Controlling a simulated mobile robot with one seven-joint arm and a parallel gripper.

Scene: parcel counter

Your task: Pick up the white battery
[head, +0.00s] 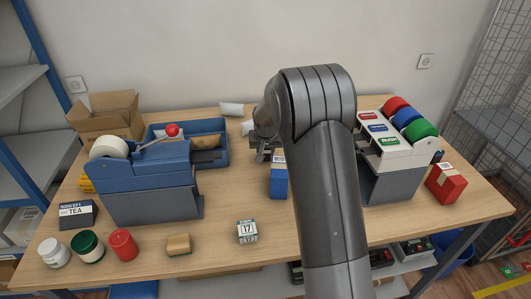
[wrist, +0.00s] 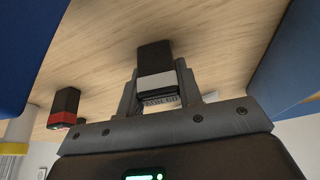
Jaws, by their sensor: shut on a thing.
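The white battery (wrist: 155,65), a dark block with a white band, is between the fingers of my gripper (wrist: 157,92) in the wrist view. The fingers are shut on its white-banded end. Wooden tabletop shows around its far end; I cannot tell whether it touches the wood. In the head view my gripper (head: 262,152) is small and partly covered by my arm, over the back middle of the table, and the battery cannot be made out there. A similar dark battery with a red band (wrist: 63,108) stands apart at the left of the wrist view.
A blue box (head: 278,182) stands just in front of my gripper. A blue tray (head: 215,130) and a tape dispenser (head: 145,180) are to the left. A stand with coloured rolls (head: 397,160) is to the right. The front middle of the table (head: 215,210) has clear wood.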

